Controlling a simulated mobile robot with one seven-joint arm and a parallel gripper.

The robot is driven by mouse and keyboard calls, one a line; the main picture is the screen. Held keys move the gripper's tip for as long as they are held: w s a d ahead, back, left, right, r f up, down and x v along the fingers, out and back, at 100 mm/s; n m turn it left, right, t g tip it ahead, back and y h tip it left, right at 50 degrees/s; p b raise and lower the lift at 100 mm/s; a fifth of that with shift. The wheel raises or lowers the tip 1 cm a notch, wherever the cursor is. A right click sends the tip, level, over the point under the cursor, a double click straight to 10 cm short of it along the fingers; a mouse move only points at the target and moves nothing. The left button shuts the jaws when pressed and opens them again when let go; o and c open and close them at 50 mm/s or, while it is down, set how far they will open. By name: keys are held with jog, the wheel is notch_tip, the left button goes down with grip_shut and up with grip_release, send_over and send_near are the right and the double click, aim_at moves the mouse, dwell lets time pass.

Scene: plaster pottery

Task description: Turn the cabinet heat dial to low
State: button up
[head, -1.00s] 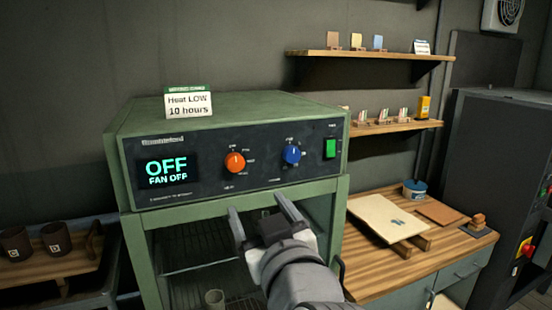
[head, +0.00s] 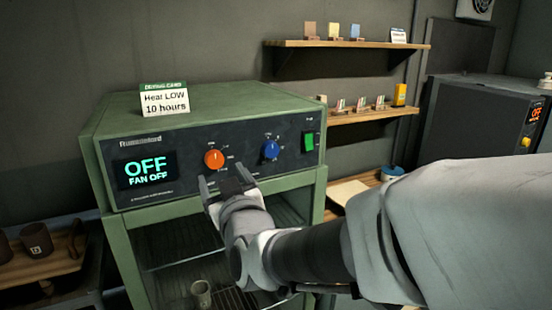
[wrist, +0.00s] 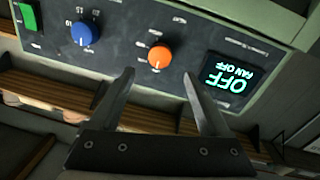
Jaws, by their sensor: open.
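The green drying cabinet (head: 150,215) has a dark control panel. The orange dial (head: 214,160) sits beside a display (head: 147,172) reading OFF and FAN OFF. A blue dial (head: 270,150) is to its right. Which of the two is the heat dial is too small to read. My gripper (head: 223,178) is open and empty, just below and in front of the orange dial. In the wrist view the orange dial (wrist: 160,56) lies beyond and between the open fingertips, apart from them. The blue dial (wrist: 85,33) is left of the fingers there.
A card (head: 165,99) reading Heat LOW, 10 hours stands on the cabinet. A green switch (head: 308,142) is right of the dials. A cup (head: 201,293) stands inside the cabinet. Shelves (head: 345,44) hang behind; mugs (head: 37,238) stand at left.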

aim_at(215, 161)
jog(key=shift+p+x, duration=0.7)
jog(key=shift+x, duration=2.7)
jog(key=shift+c, duration=0.3)
grip_shut()
